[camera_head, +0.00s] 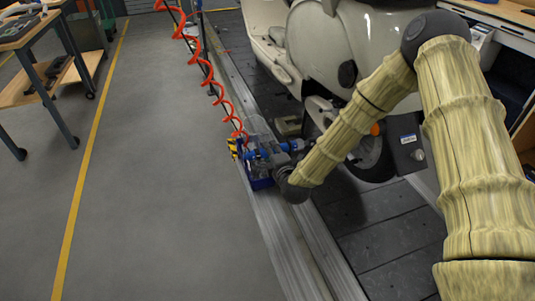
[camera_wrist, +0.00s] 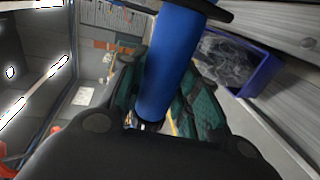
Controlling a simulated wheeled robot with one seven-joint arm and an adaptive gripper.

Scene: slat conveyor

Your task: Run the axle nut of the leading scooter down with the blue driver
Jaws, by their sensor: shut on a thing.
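The blue driver (camera_head: 252,154) is held in my gripper (camera_head: 268,153), low beside the conveyor's left edge. In the wrist view the driver's blue body (camera_wrist: 172,65) runs between the two fingers of my gripper (camera_wrist: 160,95), which are shut on it. The cream scooter (camera_head: 338,45) stands on the conveyor to the right, partly covered by my arm. Its dark wheel (camera_head: 373,165) shows behind my forearm, to the right of the driver and apart from it. I cannot make out the axle nut. The driver's tip is not clear.
A blue bin (camera_head: 262,184) with clear contents sits under the driver; it also shows in the wrist view (camera_wrist: 268,75). A red coiled hose (camera_head: 222,98) hangs down to the driver's area. Metal rails (camera_head: 275,225) edge the slats (camera_head: 385,240). The floor left is clear to a cart (camera_head: 45,90).

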